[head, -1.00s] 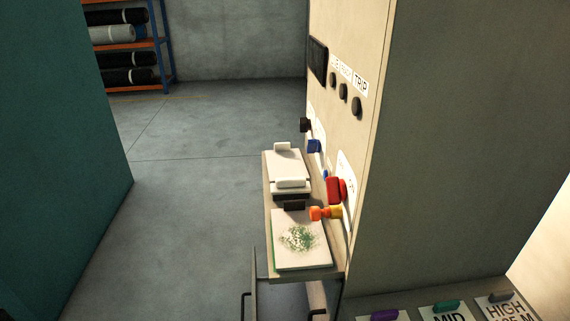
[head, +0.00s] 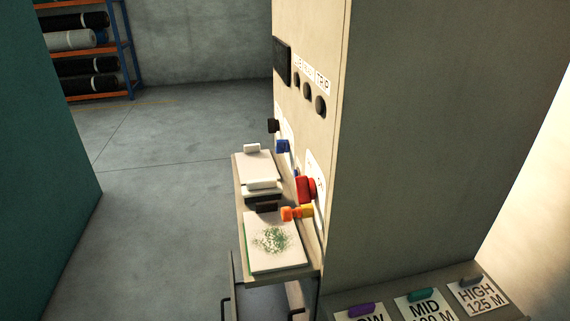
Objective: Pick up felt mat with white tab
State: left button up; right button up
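A pale flat pad (head: 257,168) lies on the rear part of a narrow shelf attached to the tall beige cabinet. A white block-like tab (head: 252,148) stands at its far end, and a second white block (head: 262,184) is at its near end. I cannot tell for sure that this pad is the felt mat. In front of it lies a pale square board (head: 284,254) with green speckles and a dark tab (head: 266,207) at its far edge. Neither of my grippers is in view.
The shelf (head: 243,205) sits beside cabinet controls: a red knob (head: 305,188), a blue knob (head: 282,146) and an orange-yellow handle (head: 297,213) projecting over it. Colour-tabbed LOW, MID and HIGH plates (head: 425,307) lie lower right. A teal wall (head: 45,190) is left; floor (head: 165,200) between is clear.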

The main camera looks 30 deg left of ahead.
aim_at(255, 163)
jog(key=i+j+z, duration=0.15)
jog(key=j+z, duration=0.3)
jog(key=j, duration=0.4)
jog(key=j+z, duration=0.4)
jog(key=j, duration=0.5)
